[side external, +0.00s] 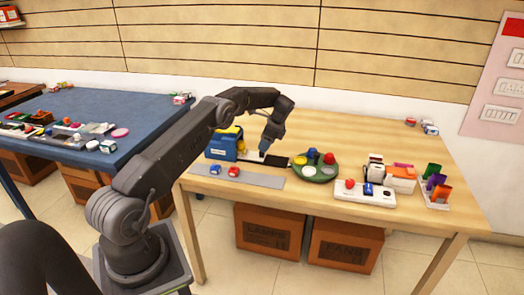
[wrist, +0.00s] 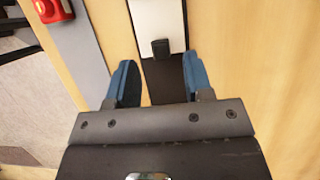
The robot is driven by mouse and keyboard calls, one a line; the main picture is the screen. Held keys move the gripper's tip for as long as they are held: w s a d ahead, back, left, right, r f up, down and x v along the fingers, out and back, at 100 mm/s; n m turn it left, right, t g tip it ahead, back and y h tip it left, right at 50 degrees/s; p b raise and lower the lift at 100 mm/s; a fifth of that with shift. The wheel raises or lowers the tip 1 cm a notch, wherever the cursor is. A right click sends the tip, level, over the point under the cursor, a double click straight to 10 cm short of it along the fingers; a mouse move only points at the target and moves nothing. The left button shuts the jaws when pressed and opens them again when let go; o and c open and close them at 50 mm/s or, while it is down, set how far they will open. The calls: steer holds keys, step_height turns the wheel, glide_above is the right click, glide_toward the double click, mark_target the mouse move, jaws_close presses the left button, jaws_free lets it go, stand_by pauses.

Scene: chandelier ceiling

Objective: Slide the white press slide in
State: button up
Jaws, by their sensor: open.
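The white press slide (wrist: 157,17) is a flat white plate at the top of the wrist view. A small black knob (wrist: 160,48) stands at its near end. A dark flat track (wrist: 165,80) continues from it toward my gripper, and a dark plate also shows in the side view (side external: 278,160). My gripper (wrist: 158,80) is open, with its two blue fingers on either side of the dark track. The knob lies just beyond the fingertips, and nothing is held. In the side view my gripper (side external: 264,149) points down beside the dark plate and hides part of the slide.
A blue box (side external: 223,146) with yellow on top stands left of my gripper. A green round tray (side external: 315,178) with several coloured pieces is at the right. A grey strip (side external: 255,179) lies in front, with a red block (side external: 233,172) and a blue block (side external: 214,169).

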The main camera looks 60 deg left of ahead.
steer(key=shift+x, duration=1.95)
steer(key=shift+c, duration=0.3)
jaws_close()
